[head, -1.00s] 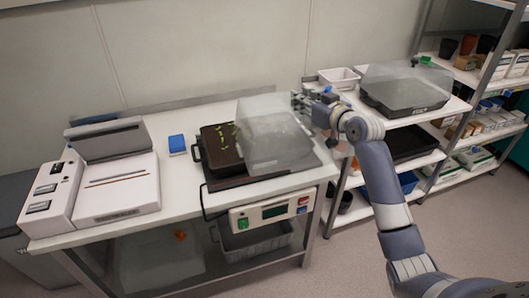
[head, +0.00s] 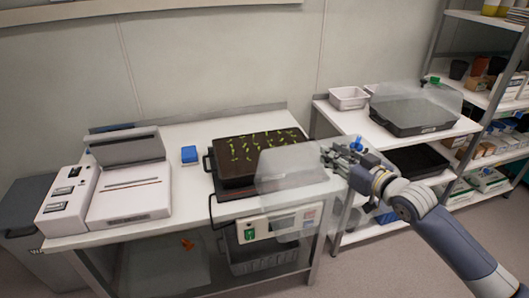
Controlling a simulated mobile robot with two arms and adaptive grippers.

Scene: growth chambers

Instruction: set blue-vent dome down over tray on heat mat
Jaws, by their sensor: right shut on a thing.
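The clear dome (head: 290,180) is held in the air, its left part overlapping the front right of the tray in the picture. Its blue vent (head: 357,143) shows beside my gripper. My right gripper (head: 340,157) is shut on the dome at its right end. The dark tray (head: 236,171) with rows of green seedlings is mostly uncovered. It sits on the black heat mat (head: 226,192) on the white bench. The mat's front right part shows only through the dome. My left gripper is not in view.
A control box (head: 252,230) with a green button hangs at the bench front, partly behind the dome. A green-vent dome (head: 425,100) covers another tray on the right shelf.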

